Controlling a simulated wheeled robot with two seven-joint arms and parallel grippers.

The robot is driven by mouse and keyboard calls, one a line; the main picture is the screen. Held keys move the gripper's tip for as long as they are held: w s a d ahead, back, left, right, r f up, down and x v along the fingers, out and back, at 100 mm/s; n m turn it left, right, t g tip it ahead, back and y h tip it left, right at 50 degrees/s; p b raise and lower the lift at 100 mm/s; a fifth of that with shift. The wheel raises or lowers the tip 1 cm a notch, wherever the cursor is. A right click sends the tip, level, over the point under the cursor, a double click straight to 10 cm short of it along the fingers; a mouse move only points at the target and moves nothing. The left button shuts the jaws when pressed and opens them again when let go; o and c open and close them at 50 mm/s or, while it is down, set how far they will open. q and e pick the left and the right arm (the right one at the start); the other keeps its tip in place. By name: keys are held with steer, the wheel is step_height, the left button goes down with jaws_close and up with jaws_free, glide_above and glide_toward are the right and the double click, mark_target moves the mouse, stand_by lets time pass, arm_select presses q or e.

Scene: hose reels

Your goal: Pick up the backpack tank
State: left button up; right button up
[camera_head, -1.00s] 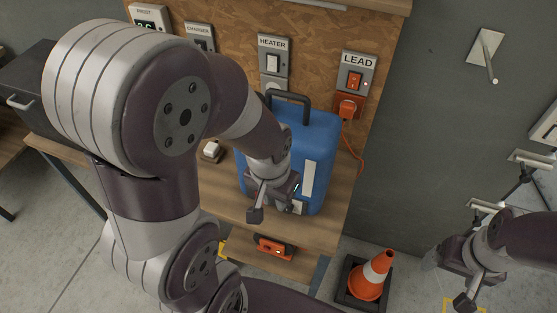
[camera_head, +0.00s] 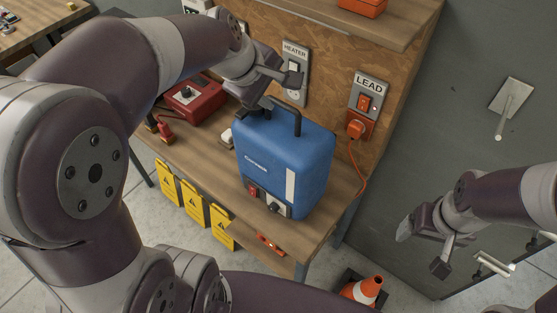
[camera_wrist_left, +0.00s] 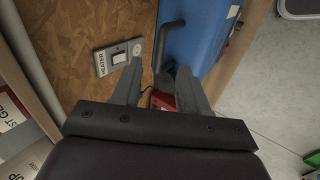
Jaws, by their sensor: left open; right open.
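The blue backpack tank (camera_head: 275,165) stands upright on the wooden bench. It has a dark handle (camera_head: 284,112) on top and a pale strip and controls on its front. My left gripper (camera_head: 274,92) is open just above and behind the handle's left end in the head view. In the left wrist view, the handle (camera_wrist_left: 166,42) shows beyond and between the open fingers (camera_wrist_left: 165,85), with the blue tank (camera_wrist_left: 195,35) to its right. I cannot tell whether a finger touches the handle. My right gripper (camera_head: 420,243) is open and empty, off to the right, away from the tank.
A chipboard panel (camera_head: 325,55) with HEATER and LEAD switches (camera_head: 367,104) rises behind the bench. An orange cord (camera_head: 360,170) hangs right of the tank. A red box (camera_head: 196,101) sits on the bench (camera_head: 195,150) to the left. A traffic cone (camera_head: 366,290) stands on the floor.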

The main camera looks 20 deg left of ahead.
mark_target(289, 106)
arm_select(q)
steer(key=x, duration=0.4)
steer(key=p+x, duration=0.1)
steer(key=x, duration=0.7)
steer(key=shift+s+a+f, duration=0.1)
steer(key=shift+a+f, duration=0.1)
steer(key=shift+a, duration=0.1)
steer(key=shift+f, duration=0.15)
arm_select(e)
steer(key=shift+s+a+r, duration=0.1)
steer(key=shift+a+r, duration=0.35)
steer(key=shift+r, duration=0.35)
arm_select(q)
steer(key=shift+d, duration=0.1)
jaws_close()
steer(key=shift+w+r, duration=0.2)
steer(key=shift+w, duration=0.15)
